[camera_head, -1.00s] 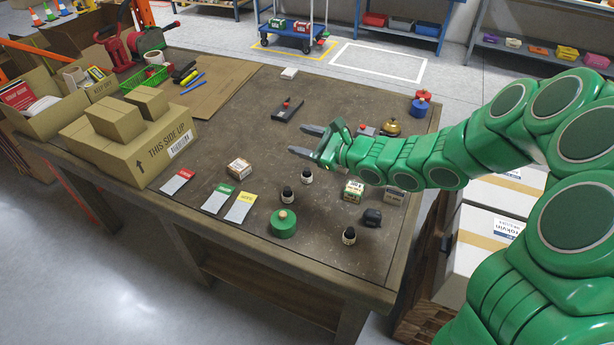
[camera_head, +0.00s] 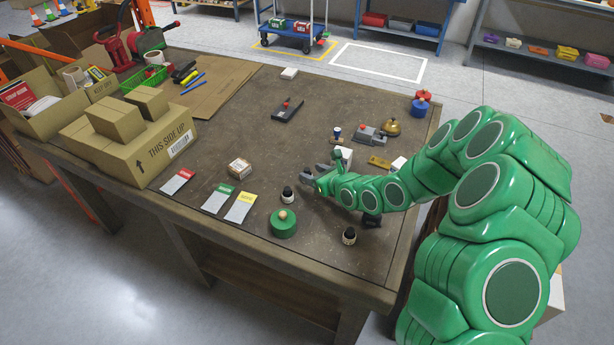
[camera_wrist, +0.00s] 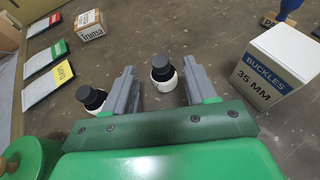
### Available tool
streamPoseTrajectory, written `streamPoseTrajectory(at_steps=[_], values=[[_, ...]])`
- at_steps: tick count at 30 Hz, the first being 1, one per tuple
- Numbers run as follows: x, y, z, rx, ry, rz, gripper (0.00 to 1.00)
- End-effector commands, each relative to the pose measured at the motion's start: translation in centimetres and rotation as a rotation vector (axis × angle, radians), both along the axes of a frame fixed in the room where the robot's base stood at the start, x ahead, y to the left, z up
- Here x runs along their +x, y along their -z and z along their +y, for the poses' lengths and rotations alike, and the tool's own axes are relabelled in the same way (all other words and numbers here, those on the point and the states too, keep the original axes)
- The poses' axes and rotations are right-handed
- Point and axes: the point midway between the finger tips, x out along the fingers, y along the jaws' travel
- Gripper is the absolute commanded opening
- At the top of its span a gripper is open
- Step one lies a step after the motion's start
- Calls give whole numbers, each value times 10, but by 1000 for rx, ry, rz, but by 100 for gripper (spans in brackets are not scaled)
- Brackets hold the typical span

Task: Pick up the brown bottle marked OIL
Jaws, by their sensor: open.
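Several small dark bottles with black caps and white labels stand on the table; no label reads clearly, so I cannot tell which is marked OIL. In the wrist view, one bottle (camera_wrist: 163,78) stands upright between the fingers of my gripper (camera_wrist: 160,68), which is open, with a visible gap on its left. A second bottle (camera_wrist: 91,99) stands just left of the left finger; it shows in the head view (camera_head: 287,196). A third bottle (camera_head: 349,237) stands nearer the table's front edge. In the head view my gripper (camera_head: 312,172) is low over the table and hides the bottle between its fingers.
A green knobbed weight (camera_head: 283,226) stands in front of the second bottle. A white BUCKLES box (camera_wrist: 277,66) stands right of the fingers. A small carton (camera_head: 239,168) and coloured cards (camera_head: 240,208) lie to the left.

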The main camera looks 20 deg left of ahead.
Motion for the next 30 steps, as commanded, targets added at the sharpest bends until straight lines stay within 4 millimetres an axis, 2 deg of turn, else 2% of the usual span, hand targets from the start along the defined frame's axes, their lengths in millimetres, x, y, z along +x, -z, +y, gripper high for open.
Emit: streamPoseTrajectory(at_steps=[5,15,27,30], values=[[5,4,9,1,-1,-3,56],[20,20,40,0,-2,-3,56],[25,22,47,2,1,-3,56],[25,22,47,2,0,-3,41]])
